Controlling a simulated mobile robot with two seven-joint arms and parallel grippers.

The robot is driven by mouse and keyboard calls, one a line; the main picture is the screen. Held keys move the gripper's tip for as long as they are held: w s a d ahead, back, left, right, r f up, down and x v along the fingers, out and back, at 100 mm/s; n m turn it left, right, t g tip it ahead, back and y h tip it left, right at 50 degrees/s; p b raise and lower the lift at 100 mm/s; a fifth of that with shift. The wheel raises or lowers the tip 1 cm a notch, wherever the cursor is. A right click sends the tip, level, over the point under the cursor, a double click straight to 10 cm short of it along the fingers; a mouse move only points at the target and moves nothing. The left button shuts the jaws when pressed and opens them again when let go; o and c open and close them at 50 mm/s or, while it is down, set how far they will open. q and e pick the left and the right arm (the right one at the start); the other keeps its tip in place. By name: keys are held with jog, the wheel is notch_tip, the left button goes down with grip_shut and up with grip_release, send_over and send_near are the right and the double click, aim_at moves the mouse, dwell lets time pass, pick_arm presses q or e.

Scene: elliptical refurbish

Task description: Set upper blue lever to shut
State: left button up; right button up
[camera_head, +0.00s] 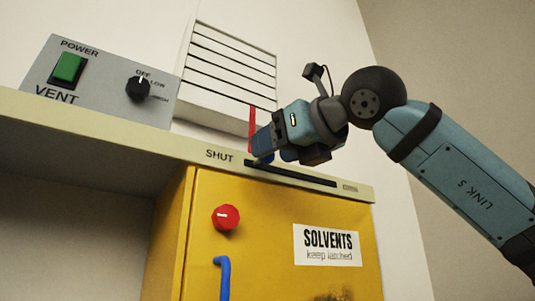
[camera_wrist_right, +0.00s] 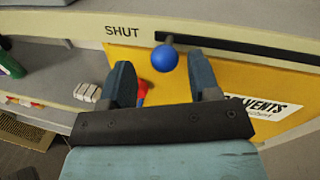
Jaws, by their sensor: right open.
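The upper blue lever shows as a round blue knob (camera_wrist_right: 165,58) in the right wrist view. It stands at the left end of the dark slot (camera_wrist_right: 240,47), close to the word SHUT. In the head view, the slot (camera_head: 310,179) runs along the shelf front, and my gripper largely covers its left end. My right gripper (camera_head: 266,152) is at that left end. In the wrist view its fingers (camera_wrist_right: 164,85) are spread, one on each side of the knob in the picture; I see no clear contact. My left gripper is not in view.
Below the shelf (camera_head: 120,137) is a yellow cabinet (camera_head: 270,270) with a red knob (camera_head: 226,217) and another blue handle (camera_head: 224,275). A vent control box (camera_head: 100,83) and louvred panel (camera_head: 230,65) are above. A red upright strip (camera_head: 252,120) stands behind my gripper.

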jog(key=b+v, duration=0.2)
jog(key=v, duration=0.9)
jog(key=shift+s, duration=0.25)
jog(key=shift+d, duration=0.1)
